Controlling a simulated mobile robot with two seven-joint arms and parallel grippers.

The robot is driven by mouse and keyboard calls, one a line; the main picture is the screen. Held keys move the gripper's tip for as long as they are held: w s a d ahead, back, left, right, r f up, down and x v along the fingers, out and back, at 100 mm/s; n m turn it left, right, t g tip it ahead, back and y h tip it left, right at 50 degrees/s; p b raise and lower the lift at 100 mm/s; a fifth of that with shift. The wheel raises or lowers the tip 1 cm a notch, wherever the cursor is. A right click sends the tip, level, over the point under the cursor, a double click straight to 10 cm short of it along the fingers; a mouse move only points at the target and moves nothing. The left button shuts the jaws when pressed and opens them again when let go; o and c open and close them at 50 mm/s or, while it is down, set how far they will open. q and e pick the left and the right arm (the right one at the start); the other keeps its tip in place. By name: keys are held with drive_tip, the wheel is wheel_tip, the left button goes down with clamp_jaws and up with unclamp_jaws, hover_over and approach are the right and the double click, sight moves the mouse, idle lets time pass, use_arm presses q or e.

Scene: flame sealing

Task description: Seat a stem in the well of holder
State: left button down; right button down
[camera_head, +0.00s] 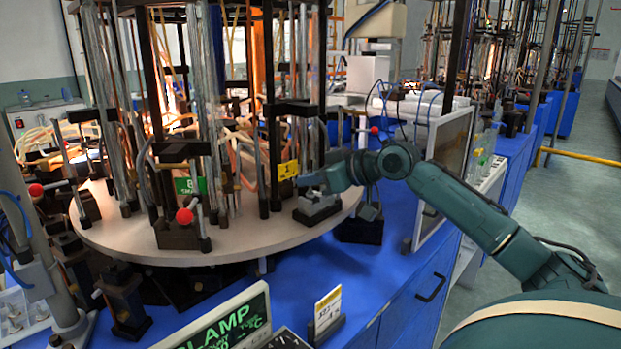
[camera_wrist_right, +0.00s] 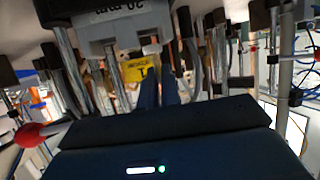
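My right gripper (camera_head: 312,182) is at the front right edge of the round turntable, just above a grey block-like holder (camera_head: 318,207). In the right wrist view its two dark blue fingers (camera_wrist_right: 160,95) point away, close together; whether anything is between them cannot be made out. The grey block, with upside-down lettering, fills the top of that view (camera_wrist_right: 125,30). A yellow number tag (camera_head: 288,170) is beside the gripper and also shows beyond the fingertips (camera_wrist_right: 140,70). I cannot pick out the stem or the well. My left gripper is not in view.
The pale turntable (camera_head: 240,240) carries several upright rods, glass tubes and dark clamps close to the gripper. Red knobs (camera_head: 184,216) stick out at its front. A framed panel (camera_head: 445,170) stands to the right. A clamp display (camera_head: 225,325) is at the front.

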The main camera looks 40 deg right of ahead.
drive_tip(key=shift+f, duration=0.7)
idle(0.5)
drive_tip(key=c, duration=1.9)
unclamp_jaws()
drive_tip(key=shift+s+b, duration=0.2)
drive_tip(key=shift+b, duration=0.15)
drive_tip(key=shift+b+v, duration=0.55)
drive_tip(key=shift+v, duration=0.4)
drive_tip(key=shift+b+v, duration=0.3)
drive_tip(key=shift+v, duration=0.65)
drive_tip(key=shift+s+d+r, duration=0.1)
drive_tip(key=shift+s+r, duration=0.05)
